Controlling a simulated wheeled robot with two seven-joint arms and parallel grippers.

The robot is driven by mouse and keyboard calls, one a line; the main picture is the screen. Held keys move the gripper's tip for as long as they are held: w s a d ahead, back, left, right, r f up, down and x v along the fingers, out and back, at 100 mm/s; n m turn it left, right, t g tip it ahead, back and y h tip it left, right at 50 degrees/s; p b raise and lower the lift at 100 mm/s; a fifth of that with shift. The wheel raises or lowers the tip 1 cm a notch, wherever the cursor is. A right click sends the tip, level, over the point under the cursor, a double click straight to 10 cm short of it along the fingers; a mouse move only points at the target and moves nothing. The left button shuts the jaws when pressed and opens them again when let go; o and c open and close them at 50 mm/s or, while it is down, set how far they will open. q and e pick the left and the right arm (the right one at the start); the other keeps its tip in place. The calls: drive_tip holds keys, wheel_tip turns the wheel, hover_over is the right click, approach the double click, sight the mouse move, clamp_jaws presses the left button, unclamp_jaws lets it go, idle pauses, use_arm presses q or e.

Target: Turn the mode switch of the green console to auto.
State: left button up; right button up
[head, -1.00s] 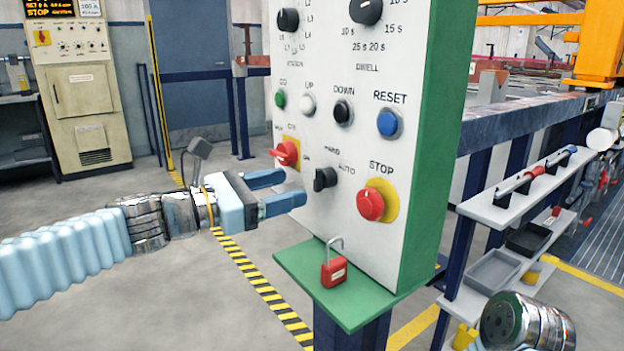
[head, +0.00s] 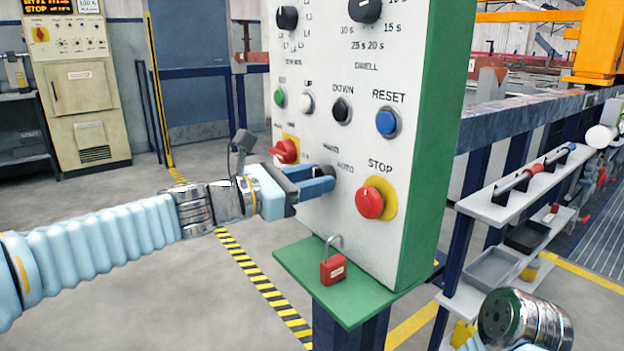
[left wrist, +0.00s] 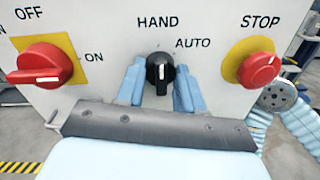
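The green console (head: 420,150) has a white front panel. Its mode switch is a black knob (left wrist: 160,70) under the HAND and AUTO labels. In the left wrist view its white mark points roughly up, near HAND, with AUTO up to the right. My left gripper (left wrist: 160,88) has one blue finger on each side of the knob. The fingers look open around it, with a slight gap beside its lower part. In the head view my left gripper (head: 322,180) reaches the panel and mostly hides the knob. My right gripper is out of view.
A red STOP button (head: 370,202) lies right of the knob, and a red rotary switch (head: 286,151) lies left. A red padlock (head: 333,268) stands on the green ledge (head: 355,310) below. A shelf rack (head: 490,213) stands at right. Open floor lies left.

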use_arm(q)
drive_tip(key=shift+c, duration=0.9)
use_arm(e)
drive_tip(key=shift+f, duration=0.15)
use_arm(q)
drive_tip(key=shift+m+y+b, duration=0.3)
drive_tip(key=shift+m+b, duration=3.6)
drive_tip(key=shift+m, duration=1.9)
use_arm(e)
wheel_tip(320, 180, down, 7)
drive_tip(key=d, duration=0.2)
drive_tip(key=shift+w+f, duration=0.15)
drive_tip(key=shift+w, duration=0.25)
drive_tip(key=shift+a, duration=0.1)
